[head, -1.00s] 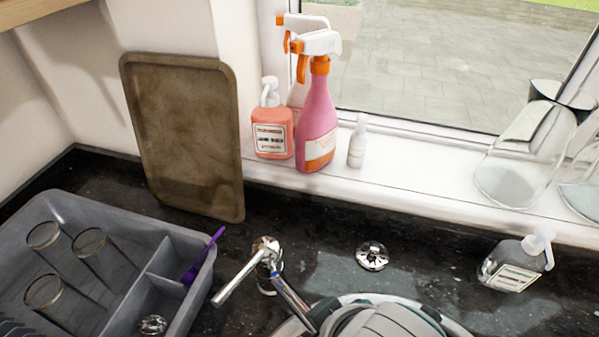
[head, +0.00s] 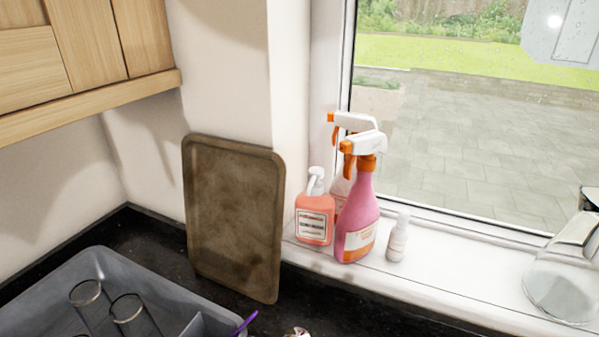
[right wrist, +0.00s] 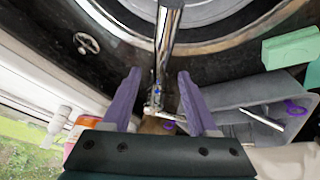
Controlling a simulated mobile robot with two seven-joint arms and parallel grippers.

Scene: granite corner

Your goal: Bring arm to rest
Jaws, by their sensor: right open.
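My right gripper (right wrist: 159,73) shows in the right wrist view with its two purple fingers apart. No held object shows between them. A chrome tap (right wrist: 168,45) runs down the picture through the gap between the fingers; I cannot tell how far it is from them. Neither gripper shows in the head view. My left gripper is in no view.
A grey dish rack (head: 165,290) with glasses stands at lower left, below a wooden cupboard (head: 85,55). A brown tray (head: 235,220) leans on the wall. A pink spray bottle (head: 357,220) and other bottles stand on the sill. A sink (right wrist: 215,40) shows in the wrist view.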

